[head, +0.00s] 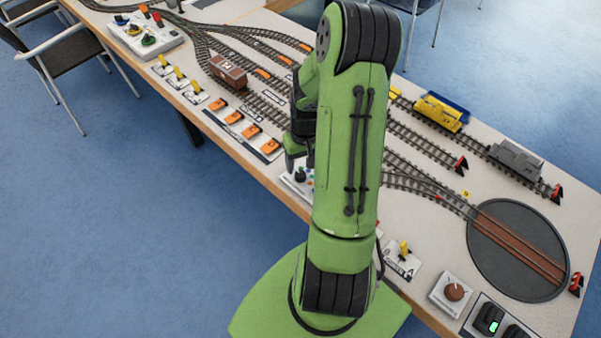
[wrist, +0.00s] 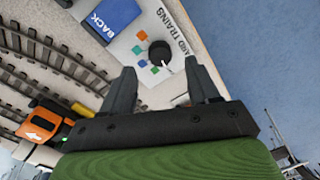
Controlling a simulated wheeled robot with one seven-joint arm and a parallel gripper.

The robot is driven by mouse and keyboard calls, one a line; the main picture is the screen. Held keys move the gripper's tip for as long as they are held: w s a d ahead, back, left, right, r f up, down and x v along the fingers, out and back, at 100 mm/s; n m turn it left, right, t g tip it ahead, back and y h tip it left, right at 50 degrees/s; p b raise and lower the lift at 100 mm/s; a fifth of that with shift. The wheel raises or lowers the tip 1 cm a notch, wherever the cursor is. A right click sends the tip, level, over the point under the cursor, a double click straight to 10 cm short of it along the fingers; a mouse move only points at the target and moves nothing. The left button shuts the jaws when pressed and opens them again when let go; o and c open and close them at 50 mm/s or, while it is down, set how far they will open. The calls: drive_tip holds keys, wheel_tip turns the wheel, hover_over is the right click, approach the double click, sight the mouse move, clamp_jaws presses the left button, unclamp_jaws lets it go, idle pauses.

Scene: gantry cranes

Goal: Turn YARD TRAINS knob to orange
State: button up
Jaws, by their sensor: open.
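The YARD TRAINS knob (wrist: 159,54) is a round black knob on a white panel (wrist: 122,47), with its label partly cut off in the wrist view. A white pointer mark shows at the knob's lower right, away from the orange square. My gripper (wrist: 160,70) is open and empty, its fingertips either side of the knob's line but apart from it. In the head view my gripper (head: 298,155) is above the knob panel (head: 297,183), partly hidden by my arm.
A blue BACK button (wrist: 112,16) sits beside the knob. An orange arrow switch (wrist: 42,126) and tracks lie at the left in the wrist view. In the head view, a brown wagon (head: 228,72), several orange switches (head: 252,131) and a turntable (head: 517,250) occupy the table.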

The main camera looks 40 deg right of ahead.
sight(301, 174)
wheel_tip(301, 174, down, 4)
drive_tip(key=shift+a+f+b, duration=0.1)
drive_tip(key=shift+f+b, duration=0.15)
drive_tip(key=shift+b, duration=0.15)
drive_tip(key=c, duration=1)
drive_tip(key=shift+c, duration=0.2)
